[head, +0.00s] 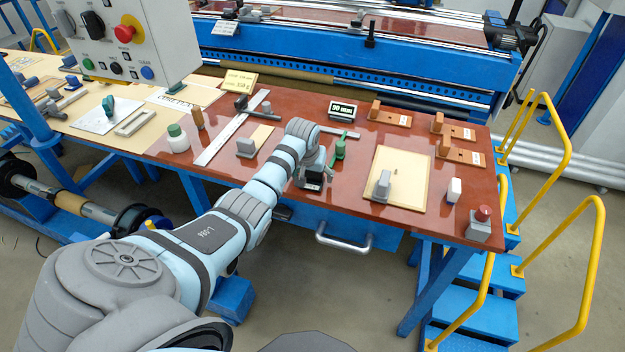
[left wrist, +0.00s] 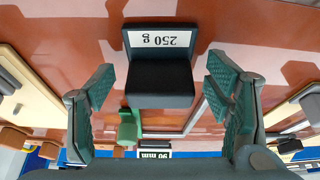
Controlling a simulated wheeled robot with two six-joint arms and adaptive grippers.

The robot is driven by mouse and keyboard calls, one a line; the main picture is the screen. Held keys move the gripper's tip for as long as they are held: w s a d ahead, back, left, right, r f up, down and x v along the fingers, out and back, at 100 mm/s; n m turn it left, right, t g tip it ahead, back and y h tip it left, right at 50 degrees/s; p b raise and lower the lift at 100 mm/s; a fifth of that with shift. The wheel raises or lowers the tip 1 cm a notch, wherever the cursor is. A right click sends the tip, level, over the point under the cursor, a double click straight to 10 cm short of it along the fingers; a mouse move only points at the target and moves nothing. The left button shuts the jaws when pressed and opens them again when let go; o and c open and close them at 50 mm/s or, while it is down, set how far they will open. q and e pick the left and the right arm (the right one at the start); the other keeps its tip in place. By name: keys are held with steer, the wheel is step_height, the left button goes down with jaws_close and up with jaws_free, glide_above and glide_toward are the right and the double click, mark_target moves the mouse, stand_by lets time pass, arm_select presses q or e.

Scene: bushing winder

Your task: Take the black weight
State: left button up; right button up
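The black weight (left wrist: 160,75) with a white "250 g" label fills the upper middle of the left wrist view. In the head view the weight (head: 313,179) is partly hidden by my left gripper on the brown tabletop. My left gripper (left wrist: 160,88) is open, with a green padded finger on each side of the weight and a visible gap on both sides. In the head view my left gripper (head: 313,168) is at the weight, its fingers hard to make out. My right gripper is not in view.
A green object (head: 339,150) stands just behind the weight, with a "90 mm" display (head: 342,109) further back. A grey block (head: 382,186) on a beige board (head: 410,178) stands to the right. A grey block (head: 246,147) and a long ruler (head: 230,130) lie to the left.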

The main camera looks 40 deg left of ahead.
arm_select(q)
steer(key=c, duration=1.2)
steer(key=shift+r, duration=0.15)
